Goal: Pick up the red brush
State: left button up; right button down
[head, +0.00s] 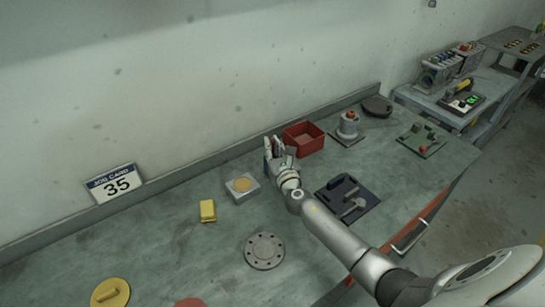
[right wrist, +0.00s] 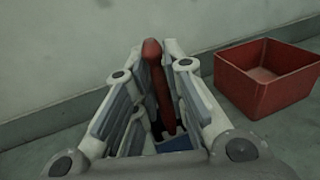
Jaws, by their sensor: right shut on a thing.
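My right gripper (head: 273,149) is over the back of the bench, just left of a red bin. In the right wrist view its fingers (right wrist: 152,85) are shut on the red brush (right wrist: 160,88), whose handle stands nearly upright between them. Something blue shows low between the fingers, at the brush's lower end. The gripper hides most of the brush in the head view. I cannot tell whether the brush is clear of the bench. My left gripper is not in view.
The red bin (head: 304,138) stands close to the right of the gripper. A grey block with a tan disc (head: 243,185), a yellow block (head: 207,211), a flange (head: 265,251) and a dark tray (head: 347,198) lie nearby. A job card (head: 115,184) leans on the wall.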

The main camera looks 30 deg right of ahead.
pick_arm(q)
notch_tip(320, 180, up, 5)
jog(key=p, duration=0.4)
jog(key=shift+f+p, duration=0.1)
jog(key=shift+p, duration=0.3)
pick_arm(e)
notch_tip(320, 180, up, 10)
jog(key=shift+a, duration=0.1)
dwell(1.1)
